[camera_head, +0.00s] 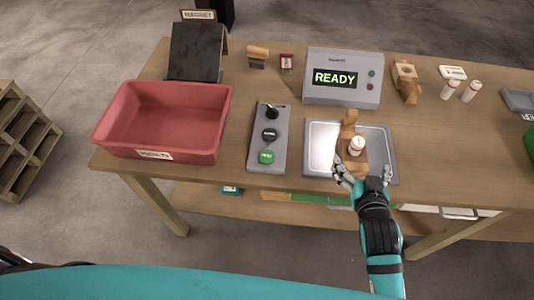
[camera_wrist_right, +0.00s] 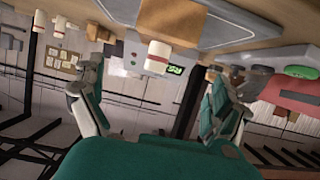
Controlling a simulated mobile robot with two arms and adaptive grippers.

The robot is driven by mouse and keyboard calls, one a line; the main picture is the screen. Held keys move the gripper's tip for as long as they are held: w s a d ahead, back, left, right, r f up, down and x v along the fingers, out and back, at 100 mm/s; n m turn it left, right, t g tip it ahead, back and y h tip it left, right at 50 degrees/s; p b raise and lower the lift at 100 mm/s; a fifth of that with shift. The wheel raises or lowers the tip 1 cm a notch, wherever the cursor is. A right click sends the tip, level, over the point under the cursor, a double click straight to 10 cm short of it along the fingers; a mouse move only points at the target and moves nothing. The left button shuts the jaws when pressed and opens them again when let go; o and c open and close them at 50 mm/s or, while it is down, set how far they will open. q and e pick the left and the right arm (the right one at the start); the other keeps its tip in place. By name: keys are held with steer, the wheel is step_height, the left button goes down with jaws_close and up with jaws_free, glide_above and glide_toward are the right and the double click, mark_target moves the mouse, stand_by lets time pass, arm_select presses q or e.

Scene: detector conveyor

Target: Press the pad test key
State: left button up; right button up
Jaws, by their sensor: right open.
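A grey control box (camera_head: 269,125) lies on the table with a black knob or lever (camera_head: 271,112), a black key (camera_head: 269,135) and a green key (camera_head: 267,157); the key labels are too small to read surely. The green key also shows in the right wrist view (camera_wrist_right: 300,72). A grey detector unit (camera_head: 318,94) behind has a screen (camera_head: 335,78) reading READY. My right gripper (camera_head: 366,174) is open and empty at the front edge of a silver pad (camera_head: 317,150), right of the control box. A white bottle (camera_head: 357,146) stands just beyond its fingers. My left gripper is out of view.
Brown wooden pieces (camera_head: 348,124) lie on the pad around the bottle. A red bin (camera_head: 165,118) stands at the left, with a black sloped stand (camera_head: 195,52) behind. Two white bottles (camera_head: 470,91) stand at the right. A narrow bare strip separates box and pad.

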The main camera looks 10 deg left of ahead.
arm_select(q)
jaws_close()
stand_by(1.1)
